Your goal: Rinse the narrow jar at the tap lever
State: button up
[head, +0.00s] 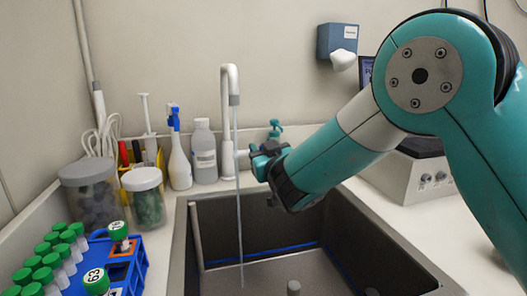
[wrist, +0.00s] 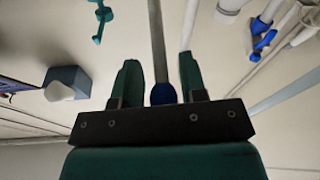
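The white tap (head: 230,85) stands behind the sink, and a thin stream of water (head: 239,200) falls from its spout into the basin. My gripper (head: 258,160) is just right of the tap's lower body, at the height of its side lever. In the wrist view my gripper (wrist: 162,85) has its two fingers apart. A grey rod with a blue end (wrist: 163,93), probably the tap lever, shows between them with small gaps on both sides. No jar is in my gripper.
A blue rack (head: 137,272) holds green-capped tubes. A grey device (head: 410,175) stands right, beyond my arm.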

jog(key=shift+s+f, duration=0.1)
jog(key=shift+s+f+b, duration=0.1)
jog(key=shift+s+b, duration=0.2)
jog(key=b+v, duration=1)
jog(key=v, duration=0.6)
jog(key=shift+s, duration=0.3)
jog(key=shift+d, duration=0.15)
